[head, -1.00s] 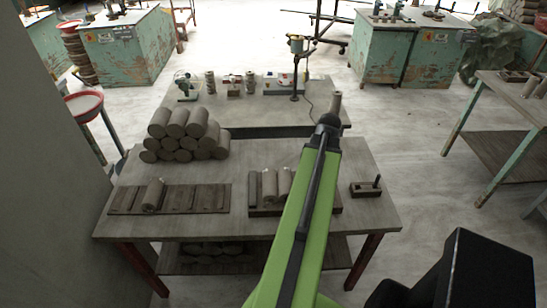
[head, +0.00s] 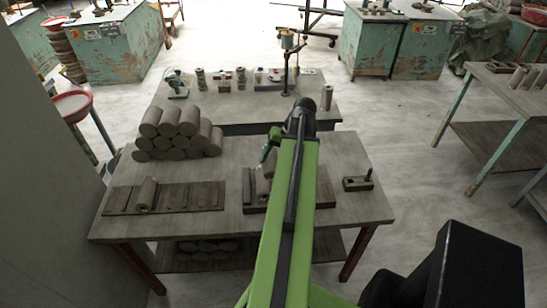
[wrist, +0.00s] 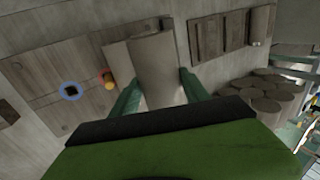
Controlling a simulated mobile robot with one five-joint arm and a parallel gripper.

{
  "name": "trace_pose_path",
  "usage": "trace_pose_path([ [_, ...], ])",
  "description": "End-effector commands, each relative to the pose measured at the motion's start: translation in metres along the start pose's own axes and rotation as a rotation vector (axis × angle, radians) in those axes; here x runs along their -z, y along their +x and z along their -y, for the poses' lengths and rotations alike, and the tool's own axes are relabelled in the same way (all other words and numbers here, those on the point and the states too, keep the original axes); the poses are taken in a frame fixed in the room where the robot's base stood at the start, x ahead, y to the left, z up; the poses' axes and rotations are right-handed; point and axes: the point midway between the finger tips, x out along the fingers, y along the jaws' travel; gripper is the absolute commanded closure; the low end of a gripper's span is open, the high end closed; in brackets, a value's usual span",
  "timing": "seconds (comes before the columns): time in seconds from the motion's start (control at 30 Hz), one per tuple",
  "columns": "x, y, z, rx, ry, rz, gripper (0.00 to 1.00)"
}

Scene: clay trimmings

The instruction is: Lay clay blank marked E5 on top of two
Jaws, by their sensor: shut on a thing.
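My gripper (wrist: 158,95) is shut on a grey clay blank (wrist: 157,65), with one teal finger on each side of it in the wrist view. In the head view my gripper (head: 268,155) is over the slotted wooden rack (head: 247,190) at the middle of the front table, partly hidden by my arm. Another blank (wrist: 116,62) lies close beside the held one in the wrist view. A blank also shows in the rack (head: 263,186) in the head view. I cannot read any E5 mark. I cannot tell whether the held blank is clear of the rack.
A pile of several blanks (head: 175,132) lies at the left back of the table. A slatted board (head: 185,198) with one blank (head: 146,193) is at the front left. A small block with a peg (head: 357,183) is on the right. Bare tabletop (head: 345,210) lies around these.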

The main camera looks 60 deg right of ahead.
Motion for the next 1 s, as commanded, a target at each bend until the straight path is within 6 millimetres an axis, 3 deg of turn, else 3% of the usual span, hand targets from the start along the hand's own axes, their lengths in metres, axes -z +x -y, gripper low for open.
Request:
trace_pose_path([
  [0.5,0.000,0.042,-0.019,0.000,-0.001,0.000,1.00],
  [1.0,0.000,0.044,-0.019,0.000,-0.002,0.001,1.00],
])
